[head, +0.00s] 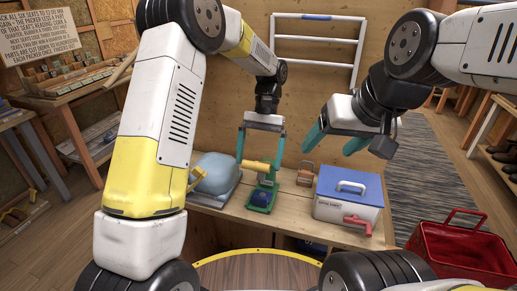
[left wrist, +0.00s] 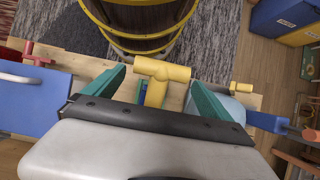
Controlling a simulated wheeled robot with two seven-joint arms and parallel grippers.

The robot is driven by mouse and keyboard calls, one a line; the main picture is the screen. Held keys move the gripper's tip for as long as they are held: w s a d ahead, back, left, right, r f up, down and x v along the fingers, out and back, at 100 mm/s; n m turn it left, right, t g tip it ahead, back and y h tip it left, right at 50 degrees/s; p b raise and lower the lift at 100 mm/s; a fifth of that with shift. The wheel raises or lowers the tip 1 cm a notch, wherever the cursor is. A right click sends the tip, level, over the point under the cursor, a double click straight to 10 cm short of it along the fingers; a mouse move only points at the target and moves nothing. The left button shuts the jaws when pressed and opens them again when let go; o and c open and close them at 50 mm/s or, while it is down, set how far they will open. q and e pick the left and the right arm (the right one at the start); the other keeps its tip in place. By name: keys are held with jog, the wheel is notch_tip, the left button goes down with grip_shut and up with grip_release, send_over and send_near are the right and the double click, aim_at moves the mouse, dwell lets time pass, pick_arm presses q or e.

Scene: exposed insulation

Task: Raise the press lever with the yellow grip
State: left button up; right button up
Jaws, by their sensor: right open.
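The press (head: 262,196) is a small green frame with a dark blue part low in it, standing on the wooden workbench. Its lever has a yellow grip (head: 256,167), a crossbar on top. My left gripper (head: 261,158) is open above the press, its teal fingers on either side of the grip. In the left wrist view the yellow grip (left wrist: 161,70) shows as a T between the two fingertips (left wrist: 155,80); whether its ends touch them I cannot tell. My right gripper (head: 335,147) is open and empty, above the blue-lidded box.
The white box with a blue lid (head: 348,205) and red tap stands right of the press. A pale blue bundle (head: 214,173) lies left of it. A small brown object (head: 305,174) is behind. A red basket (head: 462,250) stands at the right.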

pick_arm(q)
jog(key=shift+r, duration=0.1)
jog(key=v, duration=0.7)
jog(key=shift+w+r, duration=0.15)
jog(key=shift+r, duration=0.15)
